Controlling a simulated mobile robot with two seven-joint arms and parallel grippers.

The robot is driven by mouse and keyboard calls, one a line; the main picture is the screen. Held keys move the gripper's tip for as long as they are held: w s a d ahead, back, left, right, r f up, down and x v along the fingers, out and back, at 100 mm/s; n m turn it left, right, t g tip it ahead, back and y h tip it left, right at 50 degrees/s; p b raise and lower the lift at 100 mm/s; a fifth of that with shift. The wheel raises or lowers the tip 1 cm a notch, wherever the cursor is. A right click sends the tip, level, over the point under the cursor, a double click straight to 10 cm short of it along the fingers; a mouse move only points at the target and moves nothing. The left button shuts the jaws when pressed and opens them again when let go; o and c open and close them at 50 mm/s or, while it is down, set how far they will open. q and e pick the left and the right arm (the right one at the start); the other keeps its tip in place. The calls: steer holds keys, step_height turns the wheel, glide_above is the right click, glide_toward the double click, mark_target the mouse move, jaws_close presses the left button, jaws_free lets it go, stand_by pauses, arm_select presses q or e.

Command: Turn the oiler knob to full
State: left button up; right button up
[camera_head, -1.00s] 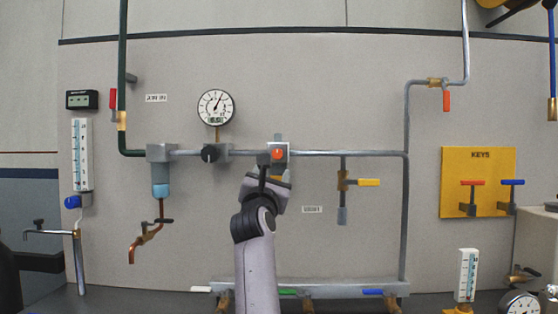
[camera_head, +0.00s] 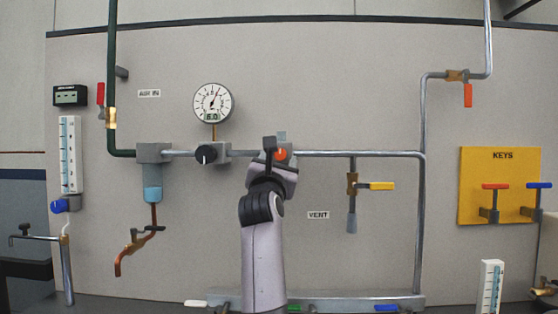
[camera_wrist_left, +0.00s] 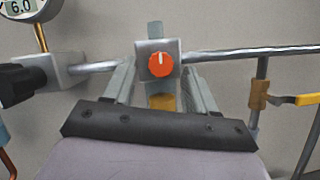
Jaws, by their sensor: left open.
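The oiler is a grey block on the horizontal pipe with an orange-red knob (camera_head: 281,154) on its front. In the left wrist view the knob (camera_wrist_left: 160,64) faces me, with a pale pointer mark pointing about straight up. An amber bowl (camera_wrist_left: 161,101) hangs below the block. My left gripper (camera_head: 270,148) is in front of the oiler and hides part of it. In the left wrist view its two grey fingers (camera_wrist_left: 158,82) are open, one on each side of the amber bowl and below the knob. I cannot tell whether they touch anything. My right gripper is not in view.
A black regulator knob (camera_head: 206,154) and a gauge (camera_head: 213,102) reading 6.0 are left of the oiler. A yellow-handled vent valve (camera_head: 381,186) hangs to the right. A manifold (camera_head: 350,302) runs along the bottom.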

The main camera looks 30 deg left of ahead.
arm_select(q)
steer(key=shift+w+a+r, duration=0.15)
steer(key=shift+w+r, duration=0.05)
steer(key=shift+w, duration=0.15)
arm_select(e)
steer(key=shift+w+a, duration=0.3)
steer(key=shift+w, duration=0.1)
arm_select(q)
jaws_close()
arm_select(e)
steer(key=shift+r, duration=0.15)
